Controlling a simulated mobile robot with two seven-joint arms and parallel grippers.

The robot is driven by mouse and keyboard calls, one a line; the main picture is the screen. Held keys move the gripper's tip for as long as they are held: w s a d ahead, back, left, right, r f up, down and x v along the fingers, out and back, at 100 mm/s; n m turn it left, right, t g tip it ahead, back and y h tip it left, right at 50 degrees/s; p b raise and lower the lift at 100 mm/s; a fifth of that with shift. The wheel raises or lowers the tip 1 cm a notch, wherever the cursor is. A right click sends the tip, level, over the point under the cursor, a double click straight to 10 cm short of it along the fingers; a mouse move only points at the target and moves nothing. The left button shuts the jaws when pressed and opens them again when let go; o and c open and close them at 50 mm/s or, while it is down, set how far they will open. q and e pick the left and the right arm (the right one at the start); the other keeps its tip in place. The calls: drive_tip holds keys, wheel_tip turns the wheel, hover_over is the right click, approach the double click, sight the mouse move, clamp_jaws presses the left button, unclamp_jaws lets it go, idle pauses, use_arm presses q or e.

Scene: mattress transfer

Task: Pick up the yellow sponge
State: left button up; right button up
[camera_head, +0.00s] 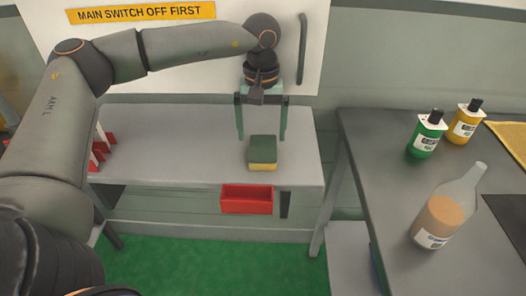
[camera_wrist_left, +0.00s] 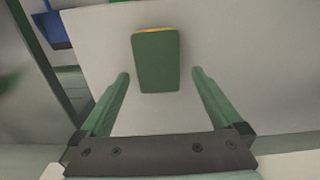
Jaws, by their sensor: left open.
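The sponge (camera_head: 262,152) has a dark green top and a yellow lower layer, and it lies on a grey shelf (camera_head: 200,140) near its front edge. My left gripper (camera_head: 262,138) is open above and behind the sponge, with its two green fingers pointing down. In the left wrist view the sponge (camera_wrist_left: 157,62) shows its green face, with a thin yellow strip at its far end. It lies ahead of and between the lines of the open left fingers (camera_wrist_left: 160,75), and the fingers seem apart from it. My right gripper is not in view.
A red bin (camera_head: 247,199) hangs at the shelf's front below the sponge. Red brackets (camera_head: 100,145) stand at the shelf's left. On the right table (camera_head: 385,150) are a green bottle (camera_head: 427,135), a yellow bottle (camera_head: 465,122) and a clear bottle (camera_head: 447,212). A white panel (camera_head: 220,70) stands behind.

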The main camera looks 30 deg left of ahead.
sight(263, 147)
use_arm(q)
drive_tip(key=f, duration=0.4)
drive_tip(key=shift+d+f, duration=0.2)
drive_tip(key=shift+c, duration=0.2)
drive_tip(key=c, duration=1.2)
drive_tip(key=shift+r, duration=0.45)
drive_tip(key=shift+c, duration=0.2)
wheel_tip(263, 147, up, 2)
drive_tip(key=shift+r, duration=0.2)
drive_tip(key=s+r, duration=0.2)
drive_tip(key=s+d+r, duration=0.1)
drive_tip(key=s+r, duration=0.1)
drive_tip(key=r, duration=0.1)
drive_tip(key=shift+s+r, duration=0.1)
drive_tip(key=shift+s, duration=0.05)
drive_tip(key=s+d+r, duration=0.2)
drive_tip(key=s+r, duration=0.2)
drive_tip(key=s, duration=0.5)
drive_tip(key=shift+s+d+r+b, duration=0.15)
drive_tip(key=shift+r+b, duration=0.15)
drive_tip(key=shift+b, duration=0.15)
